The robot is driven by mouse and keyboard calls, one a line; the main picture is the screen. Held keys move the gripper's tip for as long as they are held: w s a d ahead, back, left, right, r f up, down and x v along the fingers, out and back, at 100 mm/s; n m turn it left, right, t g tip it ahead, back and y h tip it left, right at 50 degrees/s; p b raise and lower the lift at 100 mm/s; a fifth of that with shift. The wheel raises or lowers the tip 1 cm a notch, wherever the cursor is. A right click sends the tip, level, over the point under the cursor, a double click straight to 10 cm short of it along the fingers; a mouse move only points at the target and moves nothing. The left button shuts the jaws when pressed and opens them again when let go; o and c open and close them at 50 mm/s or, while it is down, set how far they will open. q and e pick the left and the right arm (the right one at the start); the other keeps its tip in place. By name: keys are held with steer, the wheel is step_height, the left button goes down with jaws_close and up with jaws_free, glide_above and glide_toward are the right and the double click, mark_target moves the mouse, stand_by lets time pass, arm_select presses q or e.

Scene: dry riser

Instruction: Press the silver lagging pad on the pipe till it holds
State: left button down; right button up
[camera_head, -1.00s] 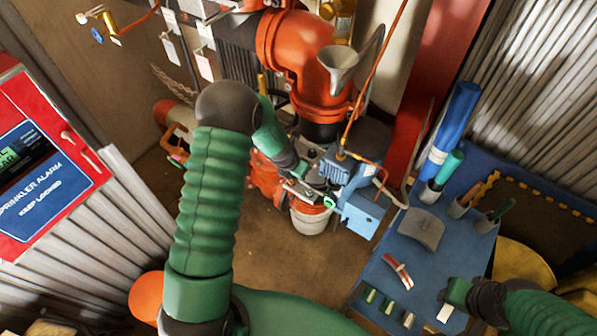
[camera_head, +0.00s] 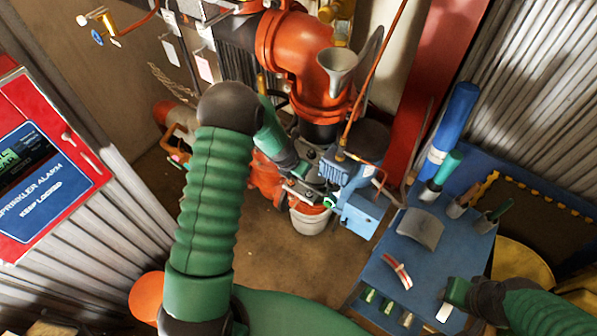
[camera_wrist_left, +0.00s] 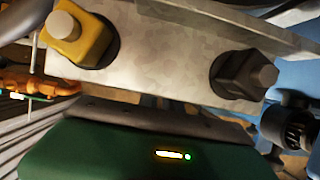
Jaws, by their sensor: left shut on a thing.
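A silver-grey curved pad (camera_head: 420,228), apparently the lagging pad, lies on the blue table at the right. My left gripper (camera_head: 305,180) is down by the pump below the orange pipe elbow (camera_head: 300,55), away from the pad. Its fingertips are hard to make out. In the left wrist view its green body lies against a grey metal bracket (camera_wrist_left: 165,45) with a yellow bolt and a dark bolt; it appears shut on this bracket. My right gripper (camera_head: 455,292) hangs over the table's near right edge, clear of the pad; its jaws are unclear.
A red-and-white curved piece (camera_head: 397,271) and small green blocks lie on the blue table (camera_head: 385,300). Holders with tools and a blue roll (camera_head: 452,128) stand behind. A white bucket (camera_head: 310,220) is under the pump. A red alarm cabinet (camera_head: 45,165) stands left. Floor between is open.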

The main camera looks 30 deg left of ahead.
arm_select(q)
steer(key=shift+w+r, duration=0.1)
steer(key=shift+w, duration=0.15)
stand_by(0.8)
steer(key=c, duration=1.5)
jaws_free()
steer(key=shift+o, duration=0.2)
steer(key=d+p+v, duration=0.1)
steer(key=p+v, duration=0.3)
steer(key=v, duration=1.3)
steer(key=s+d+f+m+b, duration=0.1)
steer(key=s+d+m+b, duration=0.1)
steer(key=m, duration=0.9)
steer(key=s+d+f+m+g+b, duration=0.1)
steer(key=s+d+m+b, duration=0.2)
steer(key=m, duration=0.9)
steer(key=s+d+f+m+b, duration=0.1)
steer(key=s+d+m+b, duration=0.1)
steer(key=s+d+m, duration=0.4)
steer(key=s+m, duration=0.3)
steer(key=m, duration=0.3)
steer(key=shift+s+f+g, duration=0.25)
steer(key=shift+f+g, duration=0.15)
